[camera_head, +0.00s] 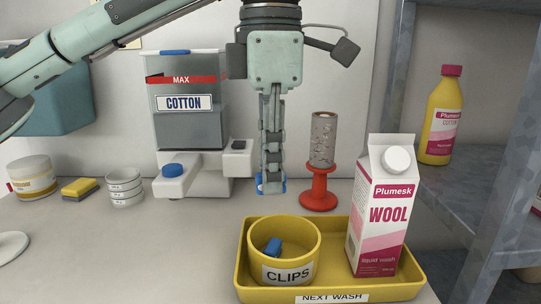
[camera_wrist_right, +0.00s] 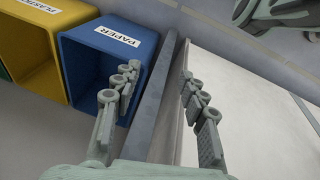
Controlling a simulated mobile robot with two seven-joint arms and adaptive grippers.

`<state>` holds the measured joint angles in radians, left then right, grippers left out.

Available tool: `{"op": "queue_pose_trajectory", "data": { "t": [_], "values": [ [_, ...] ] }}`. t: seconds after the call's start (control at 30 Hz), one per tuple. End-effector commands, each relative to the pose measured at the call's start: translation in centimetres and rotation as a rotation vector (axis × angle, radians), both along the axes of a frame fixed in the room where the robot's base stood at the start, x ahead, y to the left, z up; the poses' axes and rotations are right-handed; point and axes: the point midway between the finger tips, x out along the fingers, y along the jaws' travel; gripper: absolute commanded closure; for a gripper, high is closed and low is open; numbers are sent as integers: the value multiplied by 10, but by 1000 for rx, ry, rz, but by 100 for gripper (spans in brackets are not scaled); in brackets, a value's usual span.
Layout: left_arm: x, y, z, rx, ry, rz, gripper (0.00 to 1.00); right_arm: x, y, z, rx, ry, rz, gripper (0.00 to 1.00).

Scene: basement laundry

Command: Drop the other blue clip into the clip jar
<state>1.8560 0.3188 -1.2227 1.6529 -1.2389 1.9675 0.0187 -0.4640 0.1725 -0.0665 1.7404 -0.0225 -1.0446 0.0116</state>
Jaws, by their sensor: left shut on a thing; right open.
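My left gripper (camera_head: 271,185) points straight down in the head view, shut on a blue clip (camera_head: 260,184) that shows at its fingertips. It is held above and just behind the clip jar. The clip jar (camera_head: 311,267) is a round yellow tub labelled CLIPS, open at the top. Another blue clip (camera_head: 273,247) lies inside it. The jar stands in the left part of a yellow tray (camera_head: 414,277) labelled NEXT WASH. My right gripper (camera_wrist_right: 155,110) is open and empty in the right wrist view, with its fingers wide apart.
A WOOL carton (camera_head: 376,225) stands in the tray's right part. A red stand with a grey cylinder (camera_head: 322,140) is behind the tray. A COTTON dispenser (camera_head: 187,125) stands behind left. A metal shelf (camera_head: 440,195) borders the right. A blue PAPER bin (camera_wrist_right: 138,25) is near my right gripper.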

Motion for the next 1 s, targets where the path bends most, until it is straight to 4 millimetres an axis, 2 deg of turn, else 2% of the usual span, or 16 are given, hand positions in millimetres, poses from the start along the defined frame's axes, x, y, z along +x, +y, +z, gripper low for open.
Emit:
{"op": "queue_pose_trajectory", "data": {
  "t": [0.03, 0.3, 0.7, 0.73, 0.9, 1.0],
  "values": [
    [0, 0, -6, 0, 0, 0, 97, 4, 1, 5, 1, -8, -2, 57],
    [0, 0, -16, 0, 0, 1, 97, 12, 2, 30, 2, -24, -11, 57],
    [0, 0, -17, 0, 0, 1, 97, 13, 3, 36, 3, -28, -13, 57],
    [0, 0, -17, 0, 0, 1, 83, 13, 3, 36, 3, -28, -13, 57],
    [0, 0, -17, 0, 0, 1, 62, 13, 3, 36, 3, -28, -13, 57],
    [0, 0, -17, 0, 0, 1, 61, 13, 3, 36, 3, -28, -13, 57]
  ]
}}
